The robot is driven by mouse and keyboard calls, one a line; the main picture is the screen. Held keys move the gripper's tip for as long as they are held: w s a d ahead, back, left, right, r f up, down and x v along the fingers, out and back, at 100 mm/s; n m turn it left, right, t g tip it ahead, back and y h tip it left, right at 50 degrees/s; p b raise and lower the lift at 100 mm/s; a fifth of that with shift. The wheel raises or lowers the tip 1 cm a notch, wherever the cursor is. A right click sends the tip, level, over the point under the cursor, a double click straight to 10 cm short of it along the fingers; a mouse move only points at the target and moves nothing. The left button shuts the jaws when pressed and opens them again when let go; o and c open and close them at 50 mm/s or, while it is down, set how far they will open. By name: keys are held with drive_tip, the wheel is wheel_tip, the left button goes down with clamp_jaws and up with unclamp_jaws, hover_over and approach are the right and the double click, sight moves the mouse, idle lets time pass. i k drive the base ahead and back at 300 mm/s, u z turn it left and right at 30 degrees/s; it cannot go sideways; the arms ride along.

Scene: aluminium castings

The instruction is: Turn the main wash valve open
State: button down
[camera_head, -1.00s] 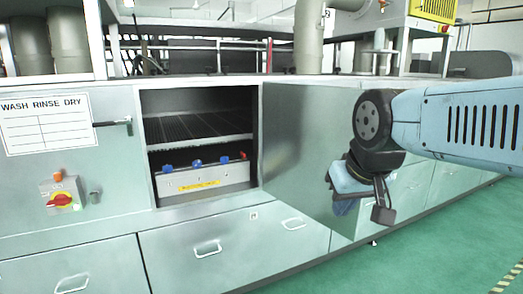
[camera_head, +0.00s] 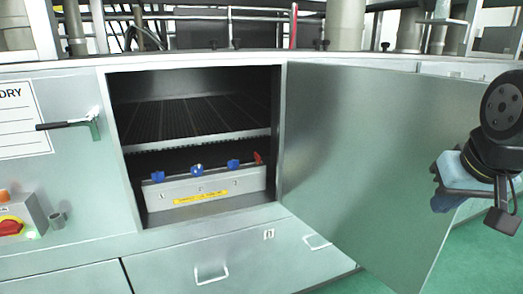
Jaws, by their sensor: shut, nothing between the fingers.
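In the open bay of the machine, a white box (camera_head: 207,188) with a yellow label carries several blue valve handles (camera_head: 197,169) in a row. A small red-orange handle (camera_head: 258,158) stands at the right end of the row. I cannot read which one is the main wash valve. My gripper (camera_head: 438,203) is at the right of the view, in front of the open door and well away from the valves. It is shut and empty, and nothing touches the valves.
The open metal door (camera_head: 370,160) swings out between the bay and my gripper. A mesh shelf (camera_head: 200,138) hangs above the valves. A black-handled lever (camera_head: 68,124) and a red rotary switch (camera_head: 10,227) are on the left panel. Drawers with handles (camera_head: 211,275) lie below. Green floor is clear at right.

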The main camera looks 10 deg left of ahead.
sight(257, 159)
drive_tip(key=u, duration=0.25)
drive_tip(key=i, duration=0.7)
drive_tip(key=u, duration=0.65)
drive_tip(key=k, duration=0.9)
drive_tip(key=u, duration=0.2)
drive_tip(key=i, duration=0.9)
drive_tip(key=z, duration=0.1)
